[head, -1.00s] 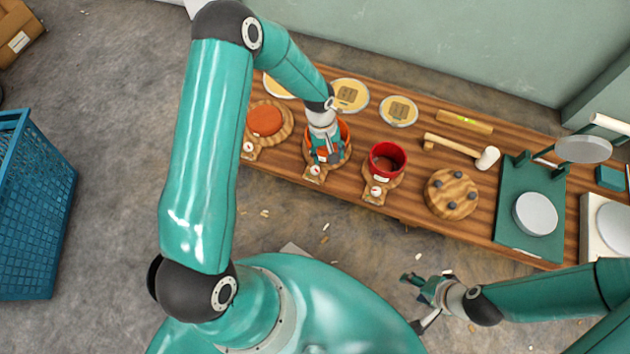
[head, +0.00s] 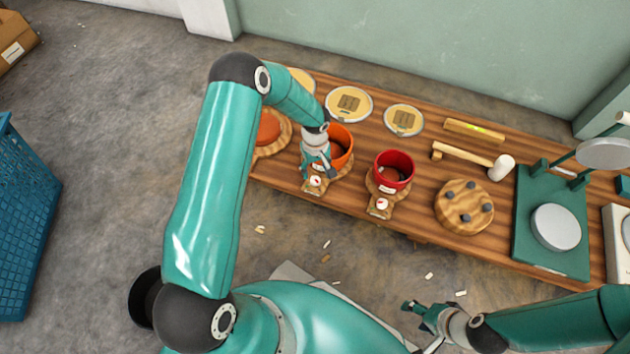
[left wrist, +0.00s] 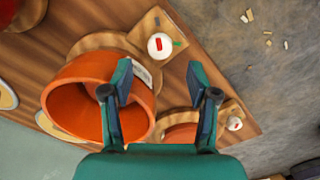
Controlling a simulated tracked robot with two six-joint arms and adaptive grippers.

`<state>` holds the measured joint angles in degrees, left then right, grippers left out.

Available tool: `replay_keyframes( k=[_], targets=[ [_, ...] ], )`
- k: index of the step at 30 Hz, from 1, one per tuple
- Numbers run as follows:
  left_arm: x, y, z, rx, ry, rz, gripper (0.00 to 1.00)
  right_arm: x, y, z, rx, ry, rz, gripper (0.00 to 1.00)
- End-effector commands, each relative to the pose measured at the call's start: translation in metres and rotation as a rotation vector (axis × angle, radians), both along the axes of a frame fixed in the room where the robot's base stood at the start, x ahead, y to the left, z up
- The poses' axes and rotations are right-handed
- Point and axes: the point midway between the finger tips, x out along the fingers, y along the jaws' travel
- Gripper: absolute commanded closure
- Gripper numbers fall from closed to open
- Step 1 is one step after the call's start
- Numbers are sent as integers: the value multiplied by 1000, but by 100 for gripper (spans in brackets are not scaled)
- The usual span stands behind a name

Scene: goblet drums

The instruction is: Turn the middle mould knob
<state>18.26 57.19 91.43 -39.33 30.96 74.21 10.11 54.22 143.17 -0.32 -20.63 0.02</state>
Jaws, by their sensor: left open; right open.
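The middle mould (head: 343,142) is an orange round pot on a wooden base, partly behind my left gripper. Its knob (head: 316,181) is a white dial with a red mark on the base's front end. In the left wrist view the knob (left wrist: 161,46) shows beyond the fingertips, with the orange pot (left wrist: 75,120) to the left. My left gripper (head: 322,168) is open and empty, above the strip between pot and knob; its fingers (left wrist: 160,82) appear apart from the knob. My right gripper (head: 420,318) is open and empty, low in front of the table.
A red mould (head: 394,168) with its own knob (head: 382,205) stands to the right. Another mould (head: 270,130) is on the left, partly behind my arm. A mallet (head: 475,158), pegged wooden disc (head: 464,207) and green stand (head: 553,255) lie further right. A blue basket (head: 25,230) stands left.

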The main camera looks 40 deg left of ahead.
Motion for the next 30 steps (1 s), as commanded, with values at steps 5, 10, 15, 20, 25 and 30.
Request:
replay_keyframes(
  k=[5, 10, 15, 20, 25, 30],
  targets=[
    [-1, 0, -38, 0, 1, -1, 41, 0, 0, -16, 0, 0, 0, 42],
    [0, 0, -56, -1, -1, 1, 41, 0, 0, -22, 0, 0, 0, 42],
    [0, 1, -62, -1, -2, 2, 41, 0, 0, -23, 0, 0, 0, 42],
    [0, 1, -62, -1, -1, 2, 41, 0, 0, -23, 0, 0, 0, 42],
    [0, 1, -62, -1, -1, 1, 54, 0, 0, -23, 0, 0, 0, 42],
    [0, 1, -61, -1, -1, 1, 82, 0, 0, -23, 0, 0, 0, 42]
  ],
)
